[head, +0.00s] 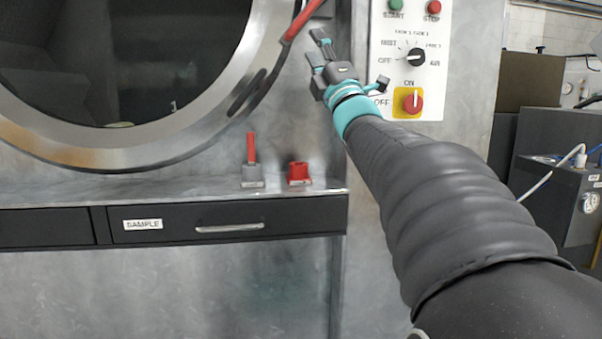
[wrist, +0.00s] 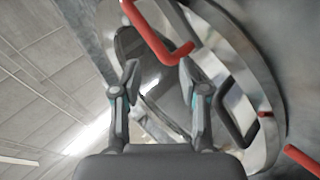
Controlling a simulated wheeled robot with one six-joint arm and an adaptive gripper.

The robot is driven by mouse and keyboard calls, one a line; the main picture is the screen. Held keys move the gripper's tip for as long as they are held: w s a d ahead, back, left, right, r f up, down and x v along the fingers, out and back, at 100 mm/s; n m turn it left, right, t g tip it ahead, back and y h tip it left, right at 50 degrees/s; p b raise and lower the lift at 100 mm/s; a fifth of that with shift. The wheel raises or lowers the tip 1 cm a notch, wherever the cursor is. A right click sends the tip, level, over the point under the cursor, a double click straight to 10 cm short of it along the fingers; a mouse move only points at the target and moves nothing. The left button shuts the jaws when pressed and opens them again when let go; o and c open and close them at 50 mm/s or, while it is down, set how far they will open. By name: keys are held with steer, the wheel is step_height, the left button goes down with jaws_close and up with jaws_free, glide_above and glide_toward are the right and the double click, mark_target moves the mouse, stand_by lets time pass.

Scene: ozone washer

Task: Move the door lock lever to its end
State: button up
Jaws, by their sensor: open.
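The red bar of the door lock lever (head: 303,20) slants at the upper right edge of the round door in the head view; its upper part is cut off by the frame. My gripper (head: 316,48) is open and empty, close to the lever's right and lower side in that view. In the wrist view a red bar with a bent end (wrist: 150,35) lies just beyond the open fingertips of my gripper (wrist: 159,72). I see no contact between fingers and bar. A second red bar (wrist: 303,160) shows at the lower right of the wrist view.
The round door (head: 150,158) has a dark handle (head: 248,95). The control panel (head: 384,50) with knobs and buttons is right of and behind my wrist.

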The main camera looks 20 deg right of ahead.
steer(key=s+a+f+m+g+h, duration=0.1)
steer(key=s+f+m+g+h, duration=0.1)
steer(key=f+m, duration=0.3)
steer(key=s+a+f+m+g+h, duration=0.2)
steer(key=f+m+g, duration=0.3)
steer(key=f, duration=0.6)
steer(key=s+a+f+m+g+h, duration=0.2)
steer(key=f+m, duration=0.3)
steer(key=f, duration=0.3)
steer(key=shift+s+m+g+p, duration=0.45)
steer(key=shift+s+g, duration=0.1)
steer(key=shift+g, duration=0.35)
steer(key=shift+a, duration=0.1)
